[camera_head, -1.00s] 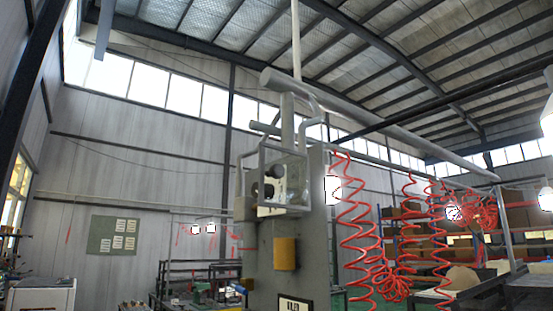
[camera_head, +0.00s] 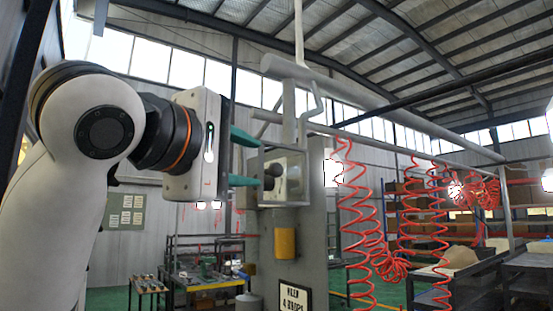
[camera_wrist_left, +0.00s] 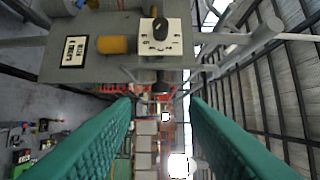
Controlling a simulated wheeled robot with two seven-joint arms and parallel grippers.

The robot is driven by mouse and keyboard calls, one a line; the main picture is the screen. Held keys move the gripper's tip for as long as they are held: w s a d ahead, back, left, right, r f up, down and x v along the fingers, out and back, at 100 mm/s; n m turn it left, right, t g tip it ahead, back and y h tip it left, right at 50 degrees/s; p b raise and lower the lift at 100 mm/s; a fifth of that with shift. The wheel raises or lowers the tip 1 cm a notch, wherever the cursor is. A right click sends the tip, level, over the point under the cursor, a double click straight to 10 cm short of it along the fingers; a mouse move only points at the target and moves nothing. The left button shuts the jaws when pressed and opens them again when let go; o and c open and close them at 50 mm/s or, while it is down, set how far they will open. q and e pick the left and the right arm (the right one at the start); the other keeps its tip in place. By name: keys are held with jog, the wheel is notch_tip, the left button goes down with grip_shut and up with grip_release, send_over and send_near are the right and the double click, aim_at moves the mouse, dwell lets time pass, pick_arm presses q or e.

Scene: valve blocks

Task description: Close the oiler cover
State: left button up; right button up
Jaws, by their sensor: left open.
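The oiler (camera_head: 289,178) is a pale box with dark round knobs and a thin frame-like cover (camera_head: 263,165), mounted on a tall grey panel. A yellow cylinder (camera_head: 284,242) hangs below it. My left gripper (camera_head: 256,160) is open at the oiler's left side, its green fingers one above the other and their tips close to the cover's edge. In the left wrist view the fingers (camera_wrist_left: 161,100) are spread with the oiler face (camera_wrist_left: 158,38) beyond them. I cannot tell whether they touch the cover. My right gripper is not in view.
Thick grey pipes (camera_head: 300,70) run above the oiler. Red coiled hoses (camera_head: 355,220) hang right of the panel. A framed sign (camera_head: 295,298) is low on the panel. Workbenches (camera_head: 205,282) stand behind at lower left.

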aim_at(273, 166)
pick_arm(q)
jog(key=p+x, duration=0.2)
jog(key=x, duration=0.1)
jog(key=p+x, duration=0.2)
jog(key=x, duration=0.2)
jog(key=shift+w+r, duration=0.2)
jog(key=shift+w, duration=0.15)
jog(key=shift+w+d+f+p, duration=0.2)
jog(key=shift+w+d+p, duration=0.15)
jog(key=shift+w+p, duration=0.2)
grip_shut()
